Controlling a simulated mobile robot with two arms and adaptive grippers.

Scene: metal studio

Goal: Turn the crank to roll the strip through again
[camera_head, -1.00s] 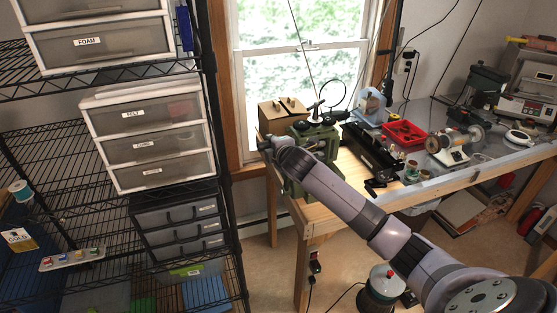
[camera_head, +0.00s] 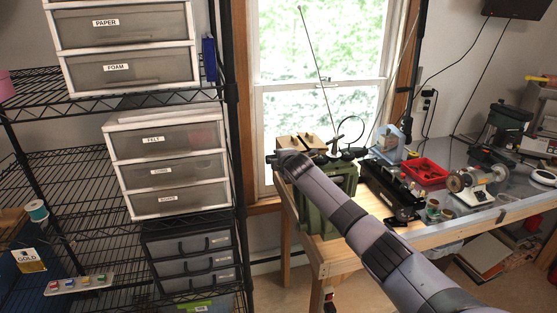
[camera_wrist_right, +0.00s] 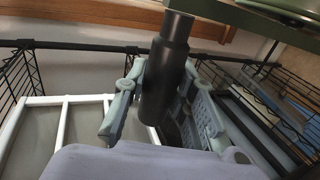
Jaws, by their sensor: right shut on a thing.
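The green rolling mill (camera_head: 322,208) stands on the near left corner of the wooden bench, before the window. My right arm reaches across its front, and my right gripper (camera_head: 272,158) is small and partly hidden at its left side. In the right wrist view my right gripper (camera_wrist_right: 160,85) is shut around a dark cylindrical crank handle (camera_wrist_right: 168,55), one finger on each side. The crank's arm is mostly hidden in the head view. I cannot make out the strip in either view. My left gripper is not in view.
A black wire shelf (camera_head: 60,165) with white drawers (camera_head: 168,168) stands close left of the mill. Right of the mill are a long black device (camera_head: 390,187), a red tray (camera_head: 424,174) and a bench grinder (camera_head: 474,184). The floor below the bench's left end is partly clear.

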